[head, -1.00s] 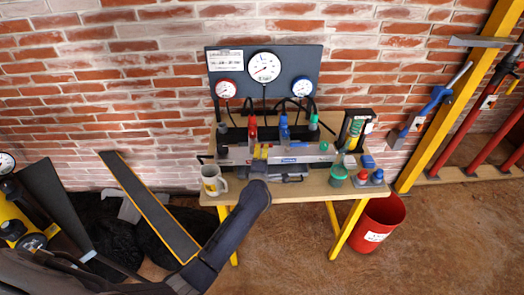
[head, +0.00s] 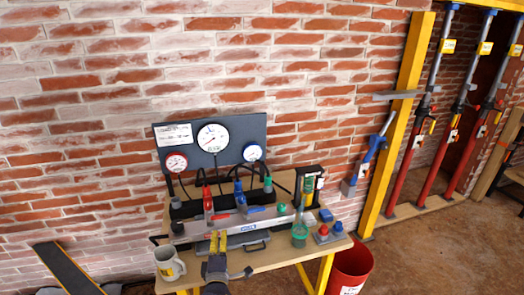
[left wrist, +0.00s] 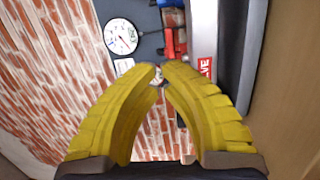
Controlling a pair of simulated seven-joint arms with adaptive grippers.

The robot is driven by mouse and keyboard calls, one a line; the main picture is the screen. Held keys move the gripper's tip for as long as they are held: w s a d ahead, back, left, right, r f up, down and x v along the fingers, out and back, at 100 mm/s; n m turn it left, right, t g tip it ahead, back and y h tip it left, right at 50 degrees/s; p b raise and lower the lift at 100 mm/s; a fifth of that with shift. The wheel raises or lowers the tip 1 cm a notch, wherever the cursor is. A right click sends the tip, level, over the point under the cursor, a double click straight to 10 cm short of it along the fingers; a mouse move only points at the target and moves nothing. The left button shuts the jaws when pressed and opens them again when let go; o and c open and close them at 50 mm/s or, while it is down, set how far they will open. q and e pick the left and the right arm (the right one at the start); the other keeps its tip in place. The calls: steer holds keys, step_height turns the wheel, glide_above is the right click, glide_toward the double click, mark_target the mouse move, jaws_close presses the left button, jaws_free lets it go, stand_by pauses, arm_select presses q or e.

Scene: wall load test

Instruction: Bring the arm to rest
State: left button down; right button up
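My left gripper (head: 218,234) is at the front edge of the workbench (head: 275,258), in front of the long grey metal bar tool on it. Its two yellow fingers point towards the bench. In the left wrist view the fingers (left wrist: 160,72) lean together with a narrow gap between the tips, and nothing shows between them. Whether the fingers touch the bench or the tool cannot be told. My right gripper is in neither view.
A grey mug (head: 169,264) stands just left of the gripper. A gauge panel (head: 233,136) is behind the bench against the brick wall. Green, red and blue-topped items stand on the bench's right. A red bucket (head: 350,268) is on the floor beside it.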

arm_select(q)
steer(key=s+d+r+m+t+h, duration=0.2)
steer(key=s+d+r+m+h, duration=0.3)
steer(key=s+d+m+h, duration=0.45)
steer(key=s+d+f+m+g+h, duration=0.25)
steer(key=s+f+m+g, duration=0.3)
steer(key=m, duration=0.75)
steer(key=s+a+f+m+g+y, duration=0.4)
steer(key=s+a+f+y, duration=0.1)
steer(key=s+a+f, duration=0.35)
steer(key=s+a+g+y, duration=0.4)
steer(key=s+a+y, duration=0.4)
steer(key=s+a, duration=0.5)
steer(key=d+f+g+h, duration=0.1)
steer(key=d+f, duration=0.1)
steer(key=f, duration=1.4)
steer(key=d+f+g+h, duration=0.2)
steer(key=f, duration=1.4)
steer(key=s+f+n+g+h, duration=0.1)
steer(key=s+f+n+g, duration=0.1)
steer(key=s+f, duration=1.8)
steer(key=shift+s+a+n, duration=0.15)
steer(key=shift+s+n, duration=0.5)
steer(key=shift+s, duration=0.5)
